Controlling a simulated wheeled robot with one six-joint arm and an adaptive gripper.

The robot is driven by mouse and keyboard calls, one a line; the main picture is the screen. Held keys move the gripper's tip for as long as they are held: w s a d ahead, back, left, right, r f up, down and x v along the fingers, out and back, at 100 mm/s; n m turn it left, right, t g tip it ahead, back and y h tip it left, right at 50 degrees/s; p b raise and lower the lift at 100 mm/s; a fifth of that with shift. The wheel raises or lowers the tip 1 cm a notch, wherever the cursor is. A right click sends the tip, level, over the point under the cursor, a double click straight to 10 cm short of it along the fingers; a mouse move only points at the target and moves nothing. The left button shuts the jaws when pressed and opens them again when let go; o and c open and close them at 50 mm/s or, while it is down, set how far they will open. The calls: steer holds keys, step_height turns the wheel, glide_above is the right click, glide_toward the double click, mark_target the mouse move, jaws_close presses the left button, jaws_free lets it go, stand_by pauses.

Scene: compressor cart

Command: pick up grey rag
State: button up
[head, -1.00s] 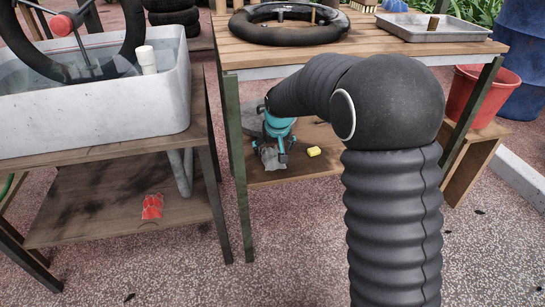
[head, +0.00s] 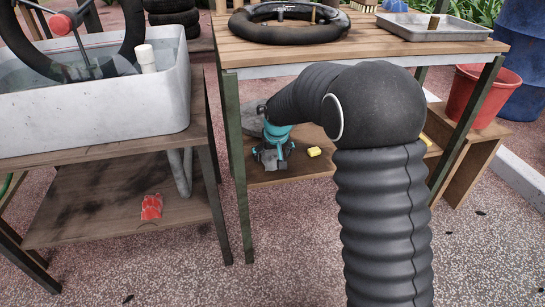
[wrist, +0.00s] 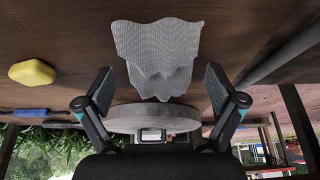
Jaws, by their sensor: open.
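The grey rag (wrist: 157,52) is a crumpled, ribbed cloth on the wooden lower shelf. In the wrist view it shows at the upper middle, ahead of and between the two spread fingers. My gripper (head: 271,160) is open over the shelf's front part in the head view, and it shows in the wrist view (wrist: 160,90). No finger appears to grip the rag. In the head view the fingers and wrist hide most of the rag. A round grey disc-like thing (wrist: 152,118) lies beside the rag in the wrist view, partly behind my gripper.
A yellow block (head: 314,152) lies right of my gripper on the shelf, and shows at left in the wrist view (wrist: 32,72). A blue thing (wrist: 32,112) is near it. The workbench top (head: 400,55) is above my gripper; a green leg (head: 238,180) stands left.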

mark_target(273, 151)
steer(key=c, duration=1.2)
steer(key=shift+r+p, duration=0.55)
steer(key=shift+r, duration=1.25)
steer(key=shift+c, duration=0.2)
steer(key=shift+s+r, duration=0.15)
steer(key=shift+r, duration=0.2)
steer(key=s+d, duration=0.2)
steer(key=s, duration=0.6)
steer(key=s+d, duration=0.3)
steer(key=s, duration=0.6)
steer(key=shift+f, duration=0.15)
